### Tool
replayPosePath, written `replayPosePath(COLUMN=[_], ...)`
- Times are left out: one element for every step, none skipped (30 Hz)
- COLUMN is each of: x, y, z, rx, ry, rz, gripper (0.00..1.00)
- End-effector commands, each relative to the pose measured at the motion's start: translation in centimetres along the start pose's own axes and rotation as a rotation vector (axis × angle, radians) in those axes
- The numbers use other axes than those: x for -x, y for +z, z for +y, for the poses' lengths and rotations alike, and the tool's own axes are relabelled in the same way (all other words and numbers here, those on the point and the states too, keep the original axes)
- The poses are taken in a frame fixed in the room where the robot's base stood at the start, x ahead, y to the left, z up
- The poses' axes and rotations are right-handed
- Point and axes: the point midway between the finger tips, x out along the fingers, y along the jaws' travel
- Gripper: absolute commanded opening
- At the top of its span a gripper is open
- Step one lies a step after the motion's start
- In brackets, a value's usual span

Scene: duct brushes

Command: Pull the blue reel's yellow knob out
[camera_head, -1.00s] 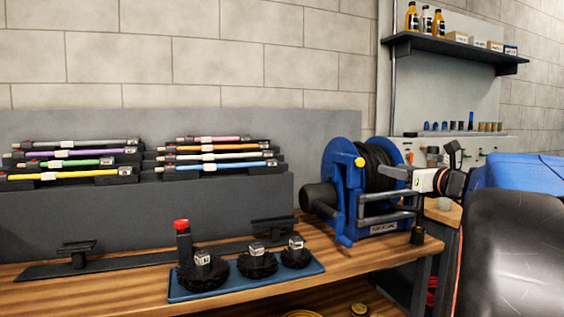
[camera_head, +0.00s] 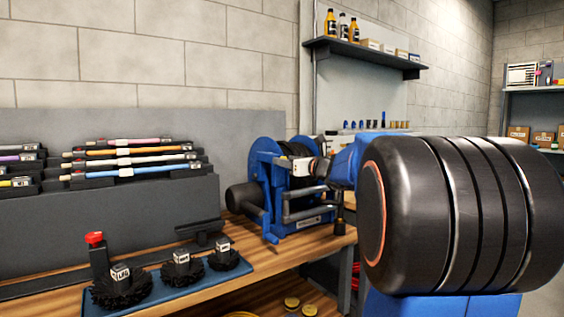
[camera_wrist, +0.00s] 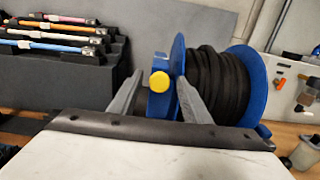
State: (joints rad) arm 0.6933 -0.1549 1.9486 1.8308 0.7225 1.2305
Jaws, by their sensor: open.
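The blue reel (camera_head: 262,170) with its wound black hose stands at the right end of the wooden bench. It also shows in the wrist view (camera_wrist: 257,92). Its round yellow knob (camera_wrist: 159,82) sits in the wrist view between the two grey fingers of my gripper (camera_wrist: 160,76). The fingers are open and spread, one on each side of the knob, with gaps visible. Whether the fingertips reach the knob's depth is unclear. In the head view my gripper (camera_head: 283,163) is at the reel's upper front, and I cannot make out the knob there.
Brushes with black bristles stand on a blue tray (camera_head: 200,286) at the bench front. Colored rods (camera_head: 135,152) lie in holders at left. A shelf (camera_head: 365,54) with bottles hangs behind. A grey cup-like object (camera_wrist: 307,152) is at the wrist view's lower right.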

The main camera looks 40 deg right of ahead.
Motion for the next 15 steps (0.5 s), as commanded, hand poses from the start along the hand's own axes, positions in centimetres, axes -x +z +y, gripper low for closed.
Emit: replayPosePath(x=[-0.7,-1.0,-1.3,-1.6,-1.7,-1.9,-2.1,-2.1,-2.2,-2.3,-2.3,-2.3,-2.3,-2.3,-2.3], y=[0.0,0.0,0.0,0.0,0.0,0.0,0.0,0.0,0.0,0.0,0.0,0.0,0.0,0.0,0.0], z=[0.0,0.1,0.1,0.1,0.0,0.0,0.0,0.0,0.0,0.0,0.0,0.0,0.0,0.0,0.0], rx=[-0.001,-0.001,0.0,0.0,0.001,0.001,0.001,0.001,0.001,0.001,0.001,0.001,0.001,0.001,0.001], ry=[0.001,0.001,0.002,0.002,0.001,0.001,0.001,0.0,0.0,0.0,0.0,0.0,0.0,0.0,0.0], rz=[0.0,0.0,0.0,0.0,0.0,0.0,0.0,0.0,0.0,0.0,0.0,0.0,0.0,0.0,0.0], gripper=[0.44,0.44,0.44,0.44,0.44,0.44,0.44,0.44,0.44,0.44,0.44,0.44,0.44,0.44,0.44])
